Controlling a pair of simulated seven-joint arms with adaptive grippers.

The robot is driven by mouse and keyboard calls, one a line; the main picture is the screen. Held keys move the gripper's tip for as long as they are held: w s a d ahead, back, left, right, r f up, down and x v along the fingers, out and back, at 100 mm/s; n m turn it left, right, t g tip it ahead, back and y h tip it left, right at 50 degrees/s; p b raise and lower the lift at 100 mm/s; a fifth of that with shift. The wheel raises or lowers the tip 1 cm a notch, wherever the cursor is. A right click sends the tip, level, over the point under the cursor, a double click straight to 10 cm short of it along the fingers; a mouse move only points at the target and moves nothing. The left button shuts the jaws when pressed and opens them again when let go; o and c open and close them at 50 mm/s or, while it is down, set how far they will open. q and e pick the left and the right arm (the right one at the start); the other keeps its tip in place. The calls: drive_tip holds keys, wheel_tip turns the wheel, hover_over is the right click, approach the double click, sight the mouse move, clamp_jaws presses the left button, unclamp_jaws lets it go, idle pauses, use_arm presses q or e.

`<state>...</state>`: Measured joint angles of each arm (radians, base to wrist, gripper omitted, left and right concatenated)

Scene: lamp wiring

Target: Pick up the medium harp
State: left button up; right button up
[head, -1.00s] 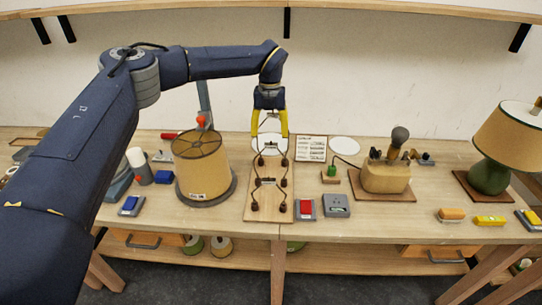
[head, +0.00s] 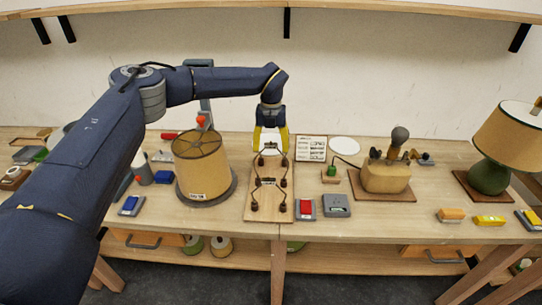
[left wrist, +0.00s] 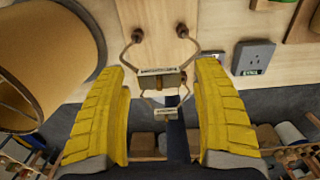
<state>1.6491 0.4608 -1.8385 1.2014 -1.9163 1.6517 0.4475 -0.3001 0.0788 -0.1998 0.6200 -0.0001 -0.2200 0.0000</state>
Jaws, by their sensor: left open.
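My left gripper (head: 271,146) has yellow fingers, points down and is open over the far end of a wooden board (head: 251,207). Thin wire harps stand on the board on dark feet, each with a small label that I cannot read. The far harp (head: 284,160) is right at my fingertips in the head view; a nearer harp (head: 282,194) stands in front. In the left wrist view, a harp (left wrist: 129,49) and its label lie between the open fingers (left wrist: 161,72), with a second label below. I cannot tell which harp is the medium one. No grip on a harp shows.
A tan lampshade (head: 202,170) stands close to the board's left. A red-topped box (head: 305,208) and a grey box (head: 336,205) lie to its right. A printed card (head: 312,148) and a white disc (head: 345,146) lie behind.

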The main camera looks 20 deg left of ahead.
use_arm(q)
drive_tip(key=c, duration=1.3)
drive_tip(key=shift+r, duration=0.1)
